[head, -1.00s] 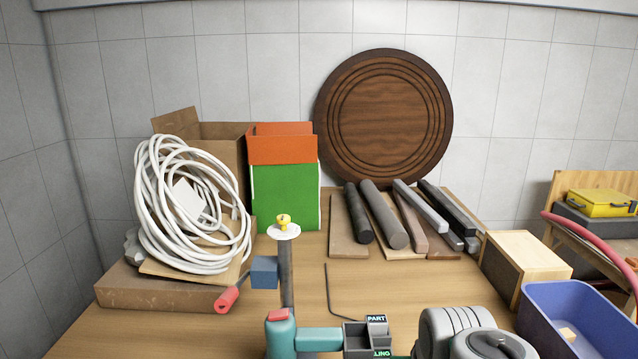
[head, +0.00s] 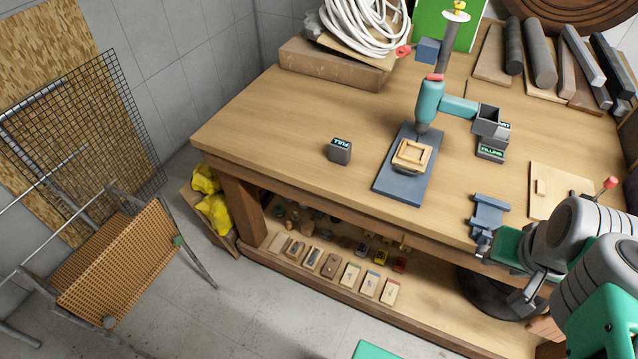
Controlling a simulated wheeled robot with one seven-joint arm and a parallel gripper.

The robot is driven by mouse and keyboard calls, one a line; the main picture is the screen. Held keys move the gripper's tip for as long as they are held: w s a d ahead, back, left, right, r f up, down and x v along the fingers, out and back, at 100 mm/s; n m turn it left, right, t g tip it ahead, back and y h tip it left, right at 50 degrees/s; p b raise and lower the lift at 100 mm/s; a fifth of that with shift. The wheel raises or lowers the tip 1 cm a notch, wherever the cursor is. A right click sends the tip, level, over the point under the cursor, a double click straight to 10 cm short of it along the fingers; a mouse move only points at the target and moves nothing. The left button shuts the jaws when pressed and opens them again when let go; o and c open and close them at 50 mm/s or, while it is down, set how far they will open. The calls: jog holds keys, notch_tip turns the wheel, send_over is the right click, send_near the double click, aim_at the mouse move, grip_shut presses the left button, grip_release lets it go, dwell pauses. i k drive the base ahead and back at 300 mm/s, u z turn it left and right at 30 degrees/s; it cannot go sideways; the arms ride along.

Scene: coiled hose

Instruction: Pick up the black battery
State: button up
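A small black block (head: 340,150) with a label reading "FULL", which looks like the black battery, stands alone near the table's front left edge. Two more dark blocks, one marked "FILLING" (head: 491,148), sit in or by a holder beside the teal drill stand. From here I cannot tell whether those are batteries too. My gripper (head: 490,252) is at the lower right by the table's front edge, well right of the "FULL" block. Its fingers are small and partly hidden, so their opening does not show.
The teal drill press (head: 430,102) on its blue-grey base (head: 387,184) stands between my gripper and the "FULL" block, with a wooden frame on it. A blue vise (head: 488,214) is close to my gripper. The tabletop around the "FULL" block is clear.

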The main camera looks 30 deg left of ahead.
aim_at(340, 150)
jog(key=z, duration=0.3)
jog(key=k, duration=0.25)
jog(key=u, duration=1.3)
jog(key=i, duration=0.7)
jog(key=k, duration=0.55)
jog(key=u, duration=0.1)
jog(key=i, duration=0.55)
jog(key=u, duration=0.95)
jog(key=i, duration=0.6)
jog(key=u, duration=0.65)
